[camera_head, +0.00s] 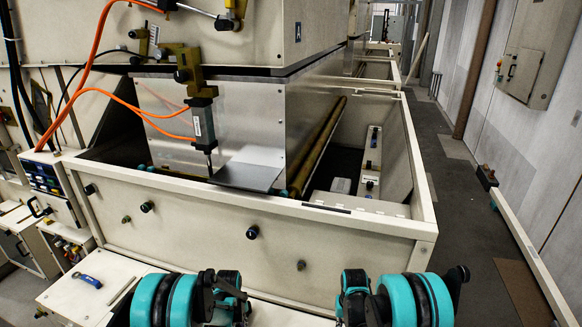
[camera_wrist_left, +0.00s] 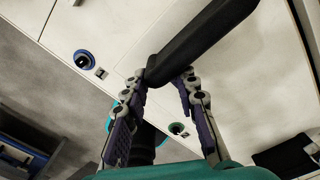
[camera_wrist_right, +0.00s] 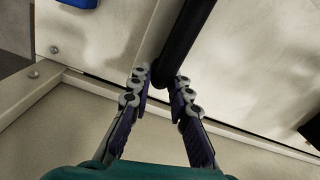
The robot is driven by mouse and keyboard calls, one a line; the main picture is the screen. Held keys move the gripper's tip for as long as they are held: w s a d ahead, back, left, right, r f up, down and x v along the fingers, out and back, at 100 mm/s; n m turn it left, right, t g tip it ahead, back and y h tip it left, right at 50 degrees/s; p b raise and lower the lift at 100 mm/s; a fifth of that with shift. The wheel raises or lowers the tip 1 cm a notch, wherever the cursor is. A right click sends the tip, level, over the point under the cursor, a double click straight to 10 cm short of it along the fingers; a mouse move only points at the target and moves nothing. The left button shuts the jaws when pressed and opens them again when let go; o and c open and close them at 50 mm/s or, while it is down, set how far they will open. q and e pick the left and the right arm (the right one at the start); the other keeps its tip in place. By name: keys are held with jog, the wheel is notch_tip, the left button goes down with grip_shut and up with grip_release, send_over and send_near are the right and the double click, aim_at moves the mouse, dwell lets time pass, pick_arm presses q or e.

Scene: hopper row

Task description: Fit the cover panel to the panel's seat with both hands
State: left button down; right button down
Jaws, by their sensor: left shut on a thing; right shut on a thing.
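My left gripper (camera_wrist_left: 164,80) is shut around the near end of a black bar-shaped handle (camera_wrist_left: 205,38) in the left wrist view. My right gripper (camera_wrist_right: 161,78) is shut around the end of a similar black handle (camera_wrist_right: 188,30) in the right wrist view. In the head view both teal wrists are at the bottom, apart, in front of the cream hopper wall (camera_head: 200,232); the fingers are hard to make out there. I cannot tell the cover panel's outline or its seat; my arms and the lower picture edge hide much of that area.
The hopper wall has several black knobs (camera_head: 252,232). A thin dark plate (camera_head: 247,176) lies at the hopper's top edge under a clamp unit (camera_head: 203,125) with orange cables. A cream ledge with a blue handle (camera_head: 87,281) is at lower left. The aisle floor (camera_head: 468,210) is at right.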

pick_arm(q)
jog(key=shift+a, duration=0.25)
pick_arm(e)
jog(key=shift+d, duration=0.25)
pick_arm(q)
jog(key=shift+r, duration=0.15)
pick_arm(e)
jog(key=shift+r, duration=0.2)
jog(key=shift+f, duration=0.1)
pick_arm(q)
jog(key=shift+f, duration=0.2)
pick_arm(e)
jog(key=shift+f, duration=0.1)
